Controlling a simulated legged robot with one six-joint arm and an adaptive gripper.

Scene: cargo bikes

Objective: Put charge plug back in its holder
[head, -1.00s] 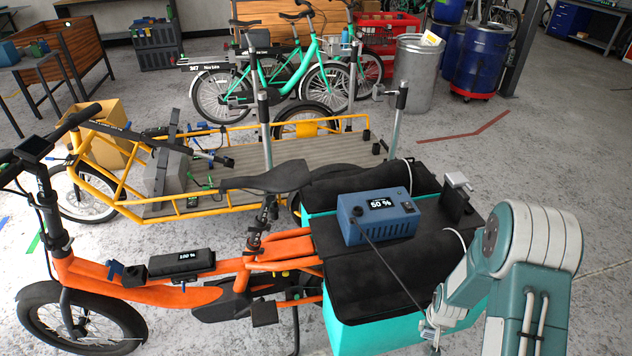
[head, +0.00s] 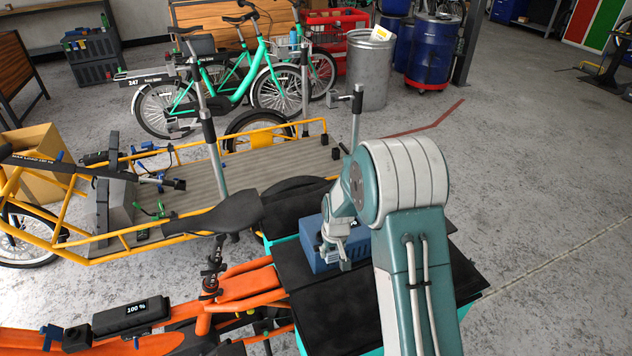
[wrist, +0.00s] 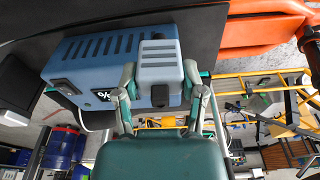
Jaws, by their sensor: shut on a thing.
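The blue charger box (head: 318,258) stands on the black top of the orange bike's rear box, partly hidden by my arm. In the wrist view the charger box (wrist: 90,70) shows its vents, a switch and a corner of its display. My gripper (head: 333,247) is over the charger box in the head view. In the wrist view my gripper (wrist: 159,72) has a finger on each side of a grey ribbed block (wrist: 157,60), which looks like the charge plug, against the charger's front. Whether it touches the charger is unclear. I cannot make out the holder.
The orange bike's saddle (head: 226,214) and a battery reading 100 % (head: 132,316) are to the left. A yellow cargo bike (head: 170,180) stands behind. My arm hides the rear box's right part. Open floor (head: 540,200) lies to the right.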

